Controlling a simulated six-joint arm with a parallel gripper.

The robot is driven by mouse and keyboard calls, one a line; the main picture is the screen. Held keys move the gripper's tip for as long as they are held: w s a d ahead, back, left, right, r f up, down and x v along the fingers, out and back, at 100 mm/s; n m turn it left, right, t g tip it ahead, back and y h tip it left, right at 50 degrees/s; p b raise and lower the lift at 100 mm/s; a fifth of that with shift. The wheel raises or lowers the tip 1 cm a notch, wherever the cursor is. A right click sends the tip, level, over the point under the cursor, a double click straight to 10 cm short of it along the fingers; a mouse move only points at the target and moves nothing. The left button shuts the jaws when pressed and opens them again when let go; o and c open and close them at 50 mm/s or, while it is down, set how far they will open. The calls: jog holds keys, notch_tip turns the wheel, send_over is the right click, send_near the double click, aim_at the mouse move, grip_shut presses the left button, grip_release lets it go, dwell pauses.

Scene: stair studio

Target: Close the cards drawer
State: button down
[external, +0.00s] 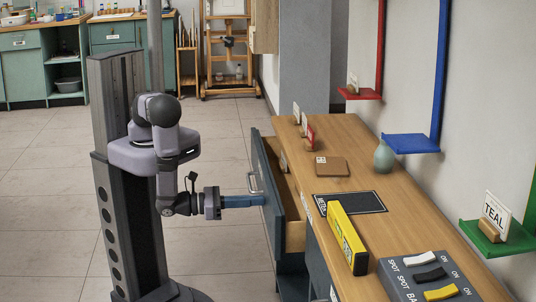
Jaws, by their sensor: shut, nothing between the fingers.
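A drawer with a dark blue-grey front (261,165) stands pulled out from the left side of the wooden counter (390,228). Its pale wooden inside shows between the front and the counter. A metal handle (252,183) is on its front. I see no readable label on this drawer. My gripper (263,201) is shut and empty. It points right at the outer face of the drawer front, just below the handle. Its tips are at or very close to the face; I cannot tell if they touch.
On the counter are a brown block (331,167), a green-grey vase (383,157), a dark mat (350,202), a yellow box (347,238) and a switch panel (430,279). Coloured shelves hang on the right wall. The tiled floor (225,258) left of the counter is clear.

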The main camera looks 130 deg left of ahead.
jog(key=x, duration=0.8)
jog(key=shift+w+r, duration=0.1)
jog(key=shift+r, duration=0.1)
jog(key=shift+s+d, duration=0.35)
jog(key=shift+d, duration=0.05)
jog(key=v, duration=1.3)
jog(key=shift+b, duration=0.4)
jog(key=shift+s, duration=0.15)
